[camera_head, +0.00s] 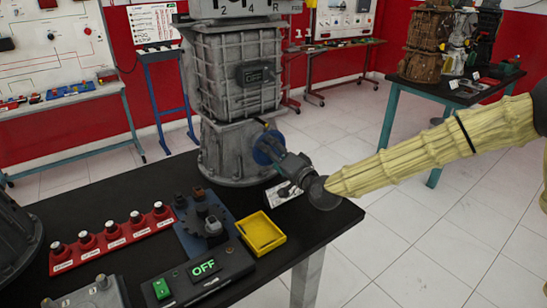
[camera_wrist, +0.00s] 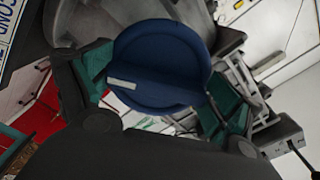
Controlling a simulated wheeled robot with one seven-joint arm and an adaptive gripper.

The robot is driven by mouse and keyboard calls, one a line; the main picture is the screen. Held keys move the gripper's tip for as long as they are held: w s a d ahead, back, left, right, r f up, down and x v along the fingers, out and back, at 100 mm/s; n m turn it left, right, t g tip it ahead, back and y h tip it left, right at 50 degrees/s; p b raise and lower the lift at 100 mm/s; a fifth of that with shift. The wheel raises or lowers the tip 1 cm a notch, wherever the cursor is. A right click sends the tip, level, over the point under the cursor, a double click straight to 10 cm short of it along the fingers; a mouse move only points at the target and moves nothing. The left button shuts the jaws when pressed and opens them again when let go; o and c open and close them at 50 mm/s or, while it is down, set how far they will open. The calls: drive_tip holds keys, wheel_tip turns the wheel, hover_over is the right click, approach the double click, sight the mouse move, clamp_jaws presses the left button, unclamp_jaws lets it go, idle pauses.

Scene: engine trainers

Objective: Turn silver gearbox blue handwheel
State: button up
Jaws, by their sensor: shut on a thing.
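The silver gearbox (camera_head: 238,75) stands upright on the black table. Its blue handwheel (camera_head: 268,147) sticks out low on its right side, partly hidden by my gripper. In the wrist view the blue handwheel (camera_wrist: 160,62) is a round disc with a raised bar across it and a pale mark at the bar's left end. My gripper (camera_head: 283,156) reaches in from the right. In the wrist view my gripper (camera_wrist: 163,88) has its green-padded fingers on either side of the handwheel, shut on it.
On the black table (camera_head: 340,215) are a yellow tray (camera_head: 261,233), a red rack of several knobs (camera_head: 112,238), a dark gear block (camera_head: 205,222) and a switch box reading OFF (camera_head: 203,268). A small white plate lies under my gripper. The table's right edge is close below my arm.

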drive_tip(key=m+b, duration=0.3)
drive_tip(key=m, duration=0.3)
drive_tip(key=shift+d+m, duration=0.1)
drive_tip(key=shift+m, duration=0.2)
drive_tip(key=shift+r+m+b, duration=0.15)
drive_tip(key=shift+m+b, duration=0.7)
drive_tip(key=shift+m, duration=0.4)
drive_tip(key=shift+r+m+b, duration=0.1)
drive_tip(key=shift+m+b, duration=0.7)
drive_tip(key=shift+m, duration=0.45)
drive_tip(key=o, duration=0.7)
drive_tip(key=shift+o, duration=0.2)
drive_tip(key=shift+d, duration=0.1)
drive_tip(key=v, duration=1.2)
